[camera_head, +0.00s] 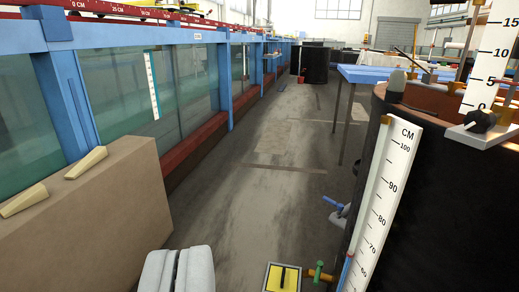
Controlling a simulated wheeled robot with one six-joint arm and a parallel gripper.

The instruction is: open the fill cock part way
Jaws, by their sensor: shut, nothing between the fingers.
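My gripper (177,272) shows at the bottom edge, left of centre, as two pale grey fingers pressed together with nothing between them. To its right, low in the picture, a brass cock with a green handle (318,272) stands beside a yellow plate (284,279) with a black bar on it. A second valve with a blue lever (333,203) sits on the side of a black tank (437,190). I cannot tell which of the two is the fill cock. My gripper is apart from both.
The blue-framed glass flume (190,80) runs along the left. A tan block (95,215) with two wedges stands before it. A centimetre scale (390,190) leans along the black tank. A blue table (390,76) stands behind. The grey floor (255,190) between is clear.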

